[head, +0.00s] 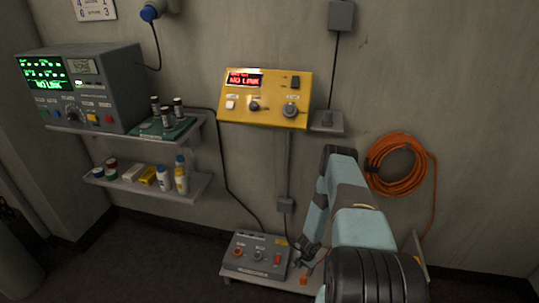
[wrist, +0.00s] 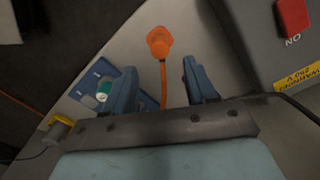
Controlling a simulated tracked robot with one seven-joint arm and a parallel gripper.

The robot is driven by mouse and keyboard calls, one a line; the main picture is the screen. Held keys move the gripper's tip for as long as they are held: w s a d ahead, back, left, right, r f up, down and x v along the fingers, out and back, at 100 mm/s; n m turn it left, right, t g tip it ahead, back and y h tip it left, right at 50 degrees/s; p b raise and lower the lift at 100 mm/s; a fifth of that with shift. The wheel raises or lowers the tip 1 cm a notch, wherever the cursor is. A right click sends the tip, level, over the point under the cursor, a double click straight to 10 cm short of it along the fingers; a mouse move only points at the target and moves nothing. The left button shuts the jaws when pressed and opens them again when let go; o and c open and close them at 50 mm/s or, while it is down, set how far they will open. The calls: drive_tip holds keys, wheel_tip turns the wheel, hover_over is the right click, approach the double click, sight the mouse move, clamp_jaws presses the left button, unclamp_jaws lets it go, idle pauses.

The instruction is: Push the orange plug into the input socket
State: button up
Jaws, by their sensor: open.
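The orange plug (wrist: 159,42) lies on a pale shelf surface in the wrist view, with its orange cable running back between my fingers. It also shows small beside the low grey box (head: 304,279) in the head view. My gripper (wrist: 162,78) is open and empty, its two blue fingers on either side of the cable, with the plug beyond their tips. In the head view my gripper (head: 303,256) is right of the grey box (head: 254,258). An orange-ringed socket (head: 237,252) is on that box's left; its label is too small to read.
The box's red switch (wrist: 292,17) is at the wrist view's upper right. A blue plate (wrist: 75,88) and a yellow part (wrist: 59,131) lie left of my gripper. An orange cable coil (head: 393,164) hangs on the wall. A yellow panel (head: 265,98) is above.

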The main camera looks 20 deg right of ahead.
sight(304, 277)
drive_tip(key=shift+f, duration=4.4)
clamp_jaws()
drive_tip(key=shift+r, duration=0.1)
drive_tip(key=shift+r, duration=2.8)
drive_tip(key=shift+r, duration=0.1)
drive_tip(key=shift+a, duration=0.1)
